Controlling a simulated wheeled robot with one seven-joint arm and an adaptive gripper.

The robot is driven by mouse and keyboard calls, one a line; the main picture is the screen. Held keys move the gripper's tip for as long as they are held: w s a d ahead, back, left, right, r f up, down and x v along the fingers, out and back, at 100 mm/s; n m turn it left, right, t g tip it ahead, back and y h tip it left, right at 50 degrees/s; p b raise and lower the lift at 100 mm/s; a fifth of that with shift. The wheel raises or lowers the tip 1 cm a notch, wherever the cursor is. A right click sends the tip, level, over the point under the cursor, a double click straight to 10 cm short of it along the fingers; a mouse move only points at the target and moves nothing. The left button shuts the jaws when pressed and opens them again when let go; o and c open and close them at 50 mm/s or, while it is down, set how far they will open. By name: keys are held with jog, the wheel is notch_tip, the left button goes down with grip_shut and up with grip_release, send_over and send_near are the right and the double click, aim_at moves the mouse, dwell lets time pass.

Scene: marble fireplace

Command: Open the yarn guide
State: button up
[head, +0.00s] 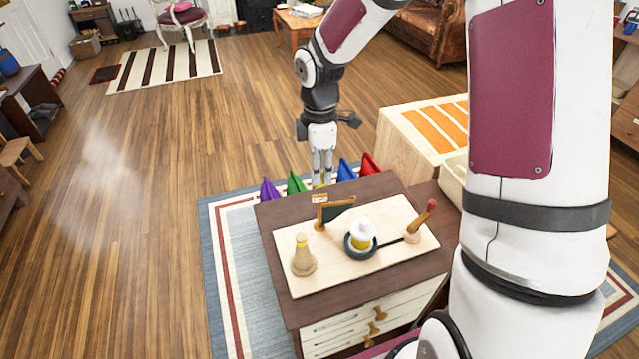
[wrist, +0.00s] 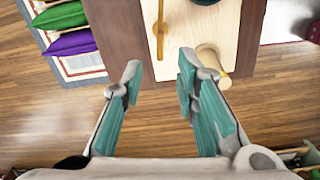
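A pale board (head: 290,279) lies on a brown-topped cabinet. At its far edge stands a wooden post with an arm and a dark green panel (head: 338,211), likely the yarn guide; I cannot tell which part is its moving piece. A wooden rod of it shows in the wrist view (wrist: 160,30). A tapered wooden peg (head: 303,258), also in the wrist view (wrist: 210,62), stands at the board's left. My gripper (head: 322,183) points down near the cabinet's far edge. In the wrist view, its teal-padded fingers (wrist: 157,82) are apart with nothing between them.
A white-and-yellow object (head: 362,232) sits in a dark green ring mid-board. A red-tipped wooden handle (head: 425,215) stands at the right. Purple (head: 269,190), green, blue and red cushions line the cabinet's far side. Wooden floor (head: 150,250) lies open at the left.

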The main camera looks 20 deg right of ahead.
jog(key=shift+r, duration=1.95)
